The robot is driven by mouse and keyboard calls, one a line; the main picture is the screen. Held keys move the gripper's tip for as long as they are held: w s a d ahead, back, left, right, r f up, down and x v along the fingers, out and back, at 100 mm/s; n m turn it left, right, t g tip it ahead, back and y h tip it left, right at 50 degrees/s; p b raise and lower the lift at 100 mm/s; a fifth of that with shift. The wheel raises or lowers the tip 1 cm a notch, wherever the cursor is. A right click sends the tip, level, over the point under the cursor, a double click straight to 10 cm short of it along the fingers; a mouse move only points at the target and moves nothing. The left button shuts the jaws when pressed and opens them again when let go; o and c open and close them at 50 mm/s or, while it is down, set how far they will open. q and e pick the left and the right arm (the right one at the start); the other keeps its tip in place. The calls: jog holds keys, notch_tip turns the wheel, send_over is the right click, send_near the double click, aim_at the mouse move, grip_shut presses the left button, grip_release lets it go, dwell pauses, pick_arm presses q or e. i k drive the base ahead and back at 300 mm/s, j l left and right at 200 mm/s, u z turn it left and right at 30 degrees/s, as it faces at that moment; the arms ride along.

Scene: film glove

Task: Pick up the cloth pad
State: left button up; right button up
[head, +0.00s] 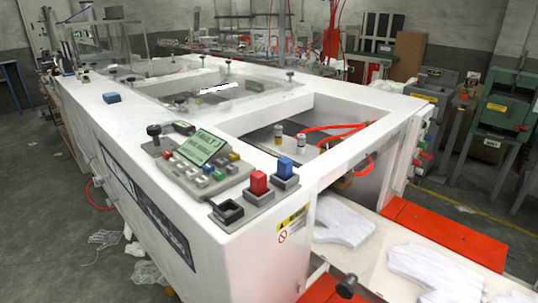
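White cloth pieces, flat and glove-like in shape, lie on the pale conveyor bed at the lower right. One cloth piece (342,222) lies partly under the machine's opening. A second cloth piece (432,268) lies nearer, to its right. A third (512,298) is cut off by the bottom edge. I cannot tell which of these, if any, is the cloth pad. A small blue block (111,98) sits on the machine's white top at the left. Neither of my grippers is in view.
A long white machine (120,130) fills the middle, with a button panel (205,160) and red and blue switches (258,183) at its near corner. Red plates (445,235) flank the conveyor. Crumpled white gloves (145,272) lie on the floor at left. A green machine (508,108) stands at right.

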aim_at(113, 96)
jog(key=k, duration=0.45)
jog(key=u, duration=1.35)
jog(key=i+j+u, duration=0.25)
jog(key=i, duration=0.4)
jog(key=i+u, duration=0.2)
jog(key=i, duration=0.45)
jog(key=i+j, duration=0.1)
jog(key=i, duration=3.2)
jog(key=i+z, duration=0.1)
jog(key=z, duration=0.3)
jog(key=i+z, duration=0.1)
jog(key=z, duration=0.25)
jog(key=i+z, duration=0.1)
jog(key=z, duration=0.3)
jog(key=j+z, duration=0.15)
jog(key=z, duration=2)
jog(key=i+j, duration=0.05)
